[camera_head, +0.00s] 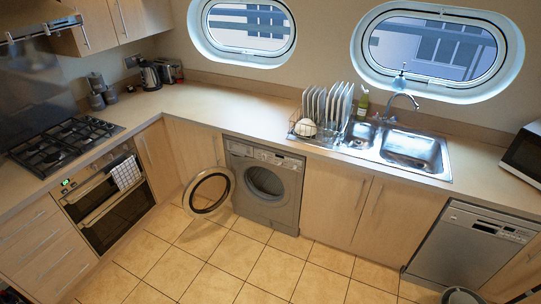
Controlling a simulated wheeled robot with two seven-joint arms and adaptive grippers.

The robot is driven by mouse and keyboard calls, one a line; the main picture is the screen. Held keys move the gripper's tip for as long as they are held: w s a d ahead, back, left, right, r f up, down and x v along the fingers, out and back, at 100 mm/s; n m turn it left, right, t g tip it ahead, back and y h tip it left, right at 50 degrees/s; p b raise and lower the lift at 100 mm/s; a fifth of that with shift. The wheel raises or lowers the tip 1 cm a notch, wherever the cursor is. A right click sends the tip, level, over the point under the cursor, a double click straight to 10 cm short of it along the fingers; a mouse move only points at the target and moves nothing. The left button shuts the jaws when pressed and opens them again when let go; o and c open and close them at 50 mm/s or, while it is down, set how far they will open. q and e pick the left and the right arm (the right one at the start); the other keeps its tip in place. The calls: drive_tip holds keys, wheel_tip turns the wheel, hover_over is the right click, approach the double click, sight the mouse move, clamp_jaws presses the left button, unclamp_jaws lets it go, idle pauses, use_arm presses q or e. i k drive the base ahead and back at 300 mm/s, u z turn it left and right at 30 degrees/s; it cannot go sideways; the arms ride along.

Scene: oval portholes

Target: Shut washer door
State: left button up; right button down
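The washer (285,203) is a grey front-loader under the counter, left of the sink. Its round door (231,187), a dark ring with a clear centre, stands wide open. It swings out from the left side of the washer's opening, over the floor. The round drum opening (265,182) faces the room uncovered. Neither of my grippers can be made out. Dark parts at the bottom left and bottom right edges are cut off and show no fingers.
Tiled floor (240,262) in front of the washer is clear. An oven (107,201) with a towel (125,172) stands left, below a gas hob (65,143). A dishwasher (470,246) stands right. A dish rack (325,112) and sink (411,150) are on the counter.

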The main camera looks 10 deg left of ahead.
sight(188, 198)
drive_tip(key=z, duration=0.05)
drive_tip(key=i, duration=2)
drive_tip(key=u, duration=0.45)
